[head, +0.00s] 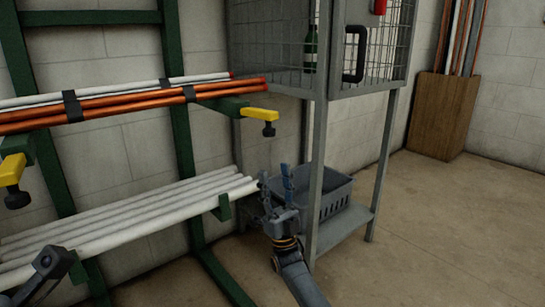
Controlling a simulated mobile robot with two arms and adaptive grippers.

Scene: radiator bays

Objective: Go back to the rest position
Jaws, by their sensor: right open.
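My right gripper (276,190) is in the lower middle of the head view, its fingers pointing up and spread apart. It is open, and I see nothing between its fingers. It stands in front of a grey basket and close to the right ends of the white pipes; I cannot tell whether it touches anything. A dark part of my left arm shows at the lower left edge, and my left gripper's jaws cannot be made out there.
A green rack (180,130) holds orange pipes (100,110) and white pipes (130,215). Yellow clamps (260,114) jut forward. A wire cage stand (315,170) has the basket (335,195) on its lower shelf. A wooden box (441,115) stands far right. The right floor is clear.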

